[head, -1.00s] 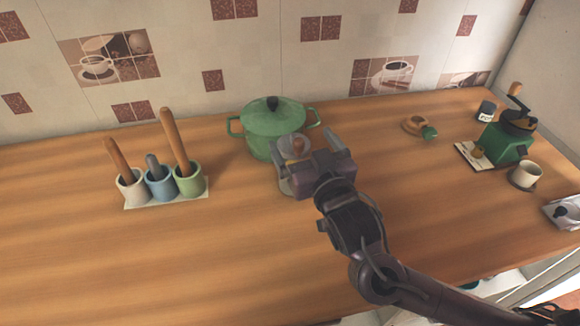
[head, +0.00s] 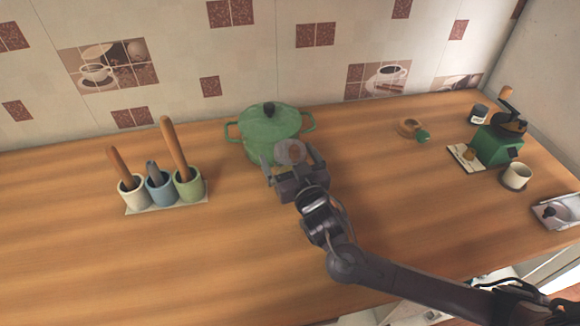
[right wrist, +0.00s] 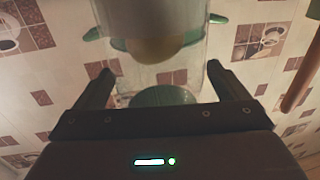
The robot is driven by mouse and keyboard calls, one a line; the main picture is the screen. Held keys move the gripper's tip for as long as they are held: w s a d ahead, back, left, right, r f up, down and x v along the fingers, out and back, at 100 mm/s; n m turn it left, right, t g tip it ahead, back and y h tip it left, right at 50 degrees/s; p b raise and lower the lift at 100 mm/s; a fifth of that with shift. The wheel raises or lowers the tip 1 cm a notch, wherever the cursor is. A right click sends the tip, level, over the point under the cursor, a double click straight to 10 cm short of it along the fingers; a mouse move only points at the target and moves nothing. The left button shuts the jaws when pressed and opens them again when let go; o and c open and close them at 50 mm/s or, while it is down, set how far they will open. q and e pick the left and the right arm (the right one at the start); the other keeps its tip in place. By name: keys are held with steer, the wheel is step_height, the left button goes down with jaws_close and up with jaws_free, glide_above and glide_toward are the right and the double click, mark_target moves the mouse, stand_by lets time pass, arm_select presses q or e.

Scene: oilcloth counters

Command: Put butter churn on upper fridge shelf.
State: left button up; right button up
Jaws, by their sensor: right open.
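The butter churn (head: 290,151) stands upright on the wooden counter, just in front of a green pot. In the right wrist view the churn (right wrist: 152,50) is a clear glass jar with a yellowish lump inside. My right gripper (head: 290,157) is open, with one finger on each side of the churn. In the right wrist view a gap shows between each finger and the glass. My left gripper is not in view. No fridge shelf shows.
The green lidded pot (head: 268,128) stands close behind the churn. Left is a holder with three cups (head: 160,188) and upright wooden-handled tools. Right are a green grinder (head: 497,145), a cream cup (head: 516,174) and a small dark jar (head: 479,115). The front-left counter is clear.

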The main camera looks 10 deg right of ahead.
steer(key=shift+w+a, duration=0.15)
steer(key=shift+w, duration=0.4)
steer(key=shift+s, duration=0.1)
steer(key=shift+c, duration=1.2)
steer(key=c, duration=1.2)
steer(key=shift+r, duration=0.1)
steer(key=shift+c, duration=1.2)
steer(key=shift+r, duration=0.1)
